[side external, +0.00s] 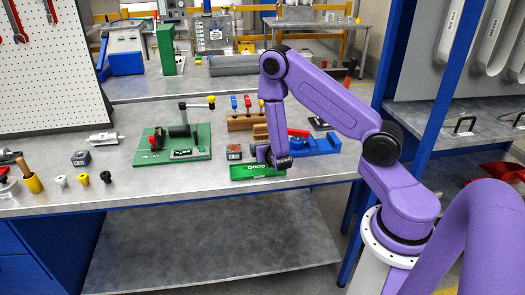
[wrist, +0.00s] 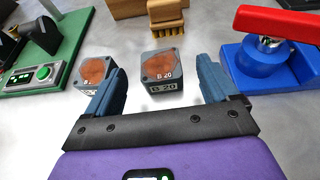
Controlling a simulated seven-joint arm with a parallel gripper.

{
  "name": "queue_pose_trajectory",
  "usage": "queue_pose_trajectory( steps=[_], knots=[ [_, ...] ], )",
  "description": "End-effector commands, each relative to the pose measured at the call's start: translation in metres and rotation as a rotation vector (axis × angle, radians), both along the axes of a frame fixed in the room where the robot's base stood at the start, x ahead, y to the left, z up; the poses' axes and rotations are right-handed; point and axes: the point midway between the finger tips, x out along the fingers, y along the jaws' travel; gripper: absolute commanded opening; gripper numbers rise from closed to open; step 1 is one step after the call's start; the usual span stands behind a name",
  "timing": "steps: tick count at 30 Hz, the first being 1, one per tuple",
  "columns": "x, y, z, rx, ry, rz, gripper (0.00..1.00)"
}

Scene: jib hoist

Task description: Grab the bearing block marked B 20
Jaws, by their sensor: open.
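The bearing block marked B 20 (wrist: 163,70) is a dark grey block with a brown-orange round patch on top. In the wrist view it stands upright on the metal bench, just ahead of and between my open fingers. My gripper (wrist: 160,84) is empty. A similar block (wrist: 97,70) stands to its left, partly behind my left finger, its marking mostly hidden. In the side view my gripper (side external: 276,160) is low over the bench, and the left block (side external: 234,152) shows beside it. The B 20 block is not clear there, seemingly hidden by my gripper.
A blue clamp with a red handle (wrist: 275,60) is close on the right. A green fixture (wrist: 55,45) is at left, and wooden pieces with a brush (wrist: 165,16) are behind. A green tray (side external: 258,171) lies at the bench front. Another dark block (side external: 81,158) is far left.

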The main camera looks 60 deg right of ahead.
Motion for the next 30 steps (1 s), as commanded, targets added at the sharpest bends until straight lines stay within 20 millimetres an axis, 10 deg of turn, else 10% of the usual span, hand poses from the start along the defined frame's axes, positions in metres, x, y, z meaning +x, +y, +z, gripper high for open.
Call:
queue_pose_trajectory(
  steps=[26, 30],
  knots=[
    [0.038, -0.033, -0.026, 0.000, 0.001, -0.001, 0.87],
    [0.038, -0.033, -0.025, 0.000, 0.000, -0.001, 0.42]
  ],
)
